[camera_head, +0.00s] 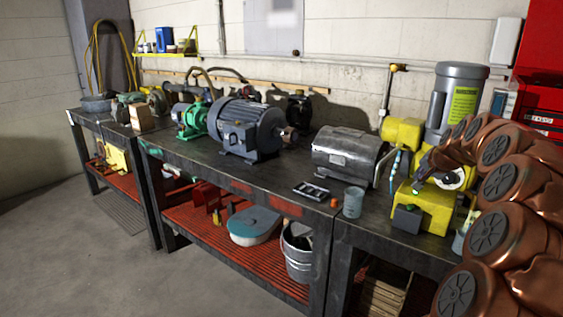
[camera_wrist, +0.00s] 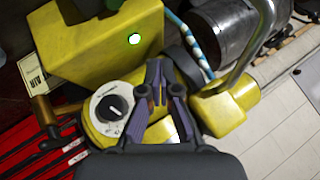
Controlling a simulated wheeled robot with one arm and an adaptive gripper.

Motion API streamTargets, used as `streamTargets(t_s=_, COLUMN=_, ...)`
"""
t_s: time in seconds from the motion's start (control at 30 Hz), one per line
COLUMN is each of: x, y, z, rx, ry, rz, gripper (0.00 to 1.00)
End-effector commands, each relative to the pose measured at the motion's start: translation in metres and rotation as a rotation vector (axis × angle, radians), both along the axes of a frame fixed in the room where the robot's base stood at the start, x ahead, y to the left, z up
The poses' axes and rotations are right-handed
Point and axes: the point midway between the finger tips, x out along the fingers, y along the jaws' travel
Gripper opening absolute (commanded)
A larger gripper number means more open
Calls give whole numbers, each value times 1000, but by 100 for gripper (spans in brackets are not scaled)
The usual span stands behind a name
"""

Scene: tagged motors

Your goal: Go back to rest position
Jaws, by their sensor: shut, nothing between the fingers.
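My copper-brown arm fills the right side of the head view, folded in several links. Whether the fingers touch the machine is hard to tell. A large grey-blue motor (camera_head: 245,128), a green motor (camera_head: 190,120) and a dark cylindrical motor (camera_head: 346,154) stand on the bench.
The dark workbench (camera_head: 285,185) runs along the wall, with a red slatted lower shelf (camera_head: 190,232) holding a bucket (camera_head: 298,250). A grey cup (camera_head: 353,202) stands near its front edge. A red cabinet (camera_head: 540,100) is at right. The floor at left is clear.

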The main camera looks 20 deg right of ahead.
Motion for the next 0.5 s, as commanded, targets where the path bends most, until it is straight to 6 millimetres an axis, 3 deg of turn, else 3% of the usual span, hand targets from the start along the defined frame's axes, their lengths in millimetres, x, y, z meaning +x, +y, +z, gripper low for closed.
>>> streamTargets(t_s=0.13, x=2, y=12, z=0, rx=3, ry=10, rz=22, gripper=0)
streamTargets(t_s=0.23, x=6, y=45, z=1, rx=6, ry=35, rz=83, gripper=0)
streamTargets(t_s=0.37, x=5, y=119, z=0, rx=9, ry=105, rz=218, gripper=0)
streamTargets(t_s=0.5, x=-13, y=203, z=-7, rx=5, ry=202, rz=380, gripper=0)
